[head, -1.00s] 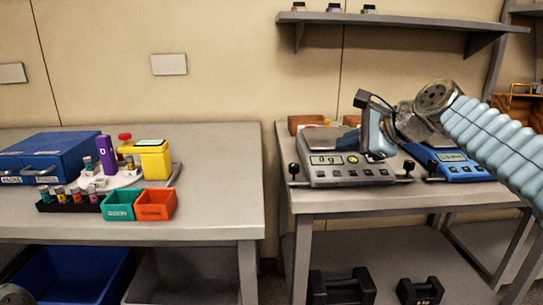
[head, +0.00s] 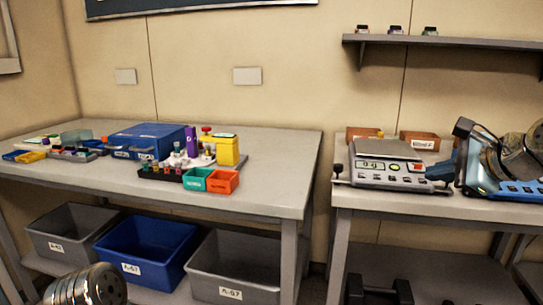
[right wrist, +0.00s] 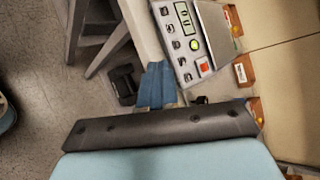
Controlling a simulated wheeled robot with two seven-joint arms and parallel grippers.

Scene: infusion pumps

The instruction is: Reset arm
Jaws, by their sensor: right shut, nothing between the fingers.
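My right gripper (head: 438,171) is at the right of the head view, its blue fingers beside the right edge of the grey scale (head: 390,176). In the right wrist view the blue fingers (right wrist: 157,84) are together, with nothing between them, and the scale (right wrist: 207,50) lies just beyond them. I cannot tell whether they touch it. A rounded metal part of my left arm (head: 88,288) shows at the bottom left of the head view; my left gripper is out of view.
The left table (head: 270,150) holds a blue drawer box (head: 150,138), a yellow container (head: 228,151), a green bin (head: 197,179) and an orange bin (head: 223,181). Grey and blue bins (head: 150,250) stand below. Brown boxes (head: 420,140) stand behind the scale. A shelf (head: 450,42) hangs above.

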